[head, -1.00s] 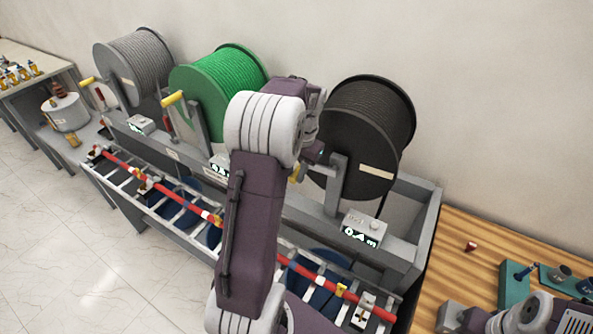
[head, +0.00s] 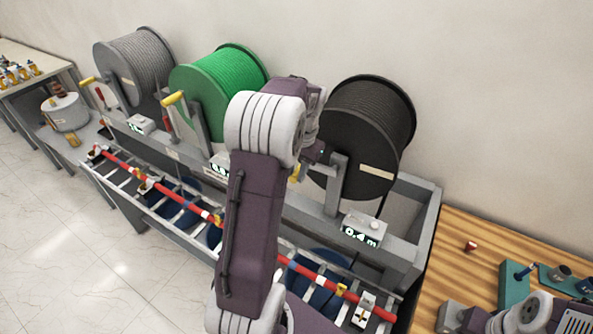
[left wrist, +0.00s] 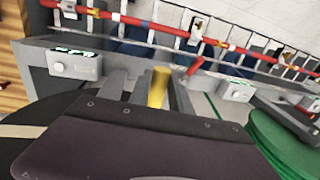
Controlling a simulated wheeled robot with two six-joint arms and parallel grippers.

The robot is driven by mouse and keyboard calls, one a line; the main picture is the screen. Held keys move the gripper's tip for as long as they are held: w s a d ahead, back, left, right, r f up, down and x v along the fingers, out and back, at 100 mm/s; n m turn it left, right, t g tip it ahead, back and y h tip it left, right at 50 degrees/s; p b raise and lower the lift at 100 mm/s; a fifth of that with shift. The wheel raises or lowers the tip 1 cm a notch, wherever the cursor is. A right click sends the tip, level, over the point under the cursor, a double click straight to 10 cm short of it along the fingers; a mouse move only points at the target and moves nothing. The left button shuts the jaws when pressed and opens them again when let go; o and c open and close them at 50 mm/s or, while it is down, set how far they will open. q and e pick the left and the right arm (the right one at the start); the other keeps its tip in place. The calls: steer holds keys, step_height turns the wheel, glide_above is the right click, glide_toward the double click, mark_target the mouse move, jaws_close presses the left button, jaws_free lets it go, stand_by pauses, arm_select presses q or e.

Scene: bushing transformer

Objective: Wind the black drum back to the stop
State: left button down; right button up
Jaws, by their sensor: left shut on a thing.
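The black drum (head: 372,132) stands on the right of the reel rack, with a pale label on its side. Its counter box (head: 364,229) below reads about 0.4 m. My left arm reaches up across the rack, and my left gripper (head: 298,171) is at the drum's left side, partly hidden by my wrist. In the left wrist view my gripper (left wrist: 150,92) is shut on a yellow crank handle (left wrist: 158,88), which stands between the fingers. The black drum's rim (left wrist: 20,145) shows at lower left there. The stop cannot be made out.
A green drum (head: 218,92) and a grey drum (head: 135,65) stand left along the rack, each with its own yellow handle. A wooden bench (head: 470,275) with tools is at right.

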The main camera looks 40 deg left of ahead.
arm_select(q)
steer(key=shift+w+a+r, duration=0.1)
steer(key=shift+w+r, duration=0.05)
steer(key=shift+w, duration=0.15)
steer(key=shift+s+f+b, duration=0.15)
steer(key=shift+f+b, duration=0.15)
steer(key=shift+f, duration=0.5)
steer(key=shift+d+f, duration=0.2)
steer(key=shift+f, duration=0.4)
arm_select(e)
steer(key=shift+d+f, duration=0.2)
steer(key=shift+f, duration=0.3)
arm_select(q)
steer(key=c, duration=1.4)
jaws_free()
steer(key=shift+w, duration=0.2)
steer(key=shift+o, duration=1.1)
steer(key=shift+w+a, duration=0.1)
steer(key=shift+a, duration=0.05)
steer(key=shift+w+a+f, duration=0.15)
steer(key=shift+a+f, duration=0.05)
steer(key=r, duration=0.6)
steer(key=d+r+b, duration=0.1)
steer(key=r, duration=0.2)
steer(key=shift+w, duration=0.1)
arm_select(e)
steer(key=shift+w+a+f, duration=0.25)
steer(key=shift+w+f, duration=0.05)
steer(key=shift+f, duration=0.15)
